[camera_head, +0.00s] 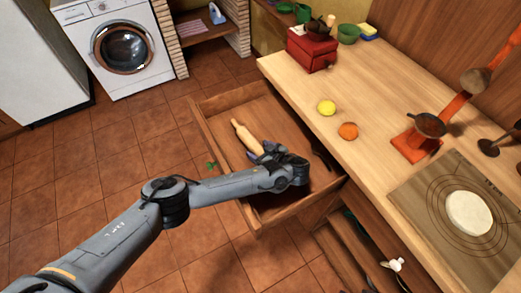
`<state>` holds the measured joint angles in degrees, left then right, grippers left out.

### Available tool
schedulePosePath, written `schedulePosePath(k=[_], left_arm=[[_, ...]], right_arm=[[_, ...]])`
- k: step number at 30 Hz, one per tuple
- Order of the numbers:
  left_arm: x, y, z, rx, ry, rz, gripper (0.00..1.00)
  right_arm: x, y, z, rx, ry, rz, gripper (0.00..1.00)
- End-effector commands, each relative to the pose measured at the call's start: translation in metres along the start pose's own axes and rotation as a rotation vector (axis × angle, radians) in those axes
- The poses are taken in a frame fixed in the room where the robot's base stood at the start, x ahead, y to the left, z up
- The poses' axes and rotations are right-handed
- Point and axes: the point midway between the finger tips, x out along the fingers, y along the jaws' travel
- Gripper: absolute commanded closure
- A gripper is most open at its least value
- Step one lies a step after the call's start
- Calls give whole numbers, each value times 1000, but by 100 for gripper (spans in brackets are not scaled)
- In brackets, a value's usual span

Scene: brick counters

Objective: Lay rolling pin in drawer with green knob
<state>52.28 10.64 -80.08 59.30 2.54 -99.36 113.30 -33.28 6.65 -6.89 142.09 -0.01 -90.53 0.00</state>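The wooden rolling pin (243,133) lies slantwise inside the pulled-out upper drawer (204,128). The green knob (212,166) is on that drawer's front. My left arm reaches over the drawer front, and my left gripper (262,153) is at the near end of the rolling pin. The wrist and fingers hide that end, so I cannot tell whether the fingers touch it or are open or shut. My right gripper is not in view.
A lower drawer (345,255) is also open. Tiled floor lies free at left.

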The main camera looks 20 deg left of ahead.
Motion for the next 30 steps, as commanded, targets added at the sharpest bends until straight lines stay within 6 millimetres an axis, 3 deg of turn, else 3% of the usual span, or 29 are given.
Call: schedulePosePath(k=[12,24,30], left_arm=[[-4,0,-4,0,0,1,22],[-58,1,-4,0,-1,3,22],[-74,0,-4,-1,-1,1,22]], right_arm=[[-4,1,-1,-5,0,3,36],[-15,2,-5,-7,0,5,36],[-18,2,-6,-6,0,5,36]])
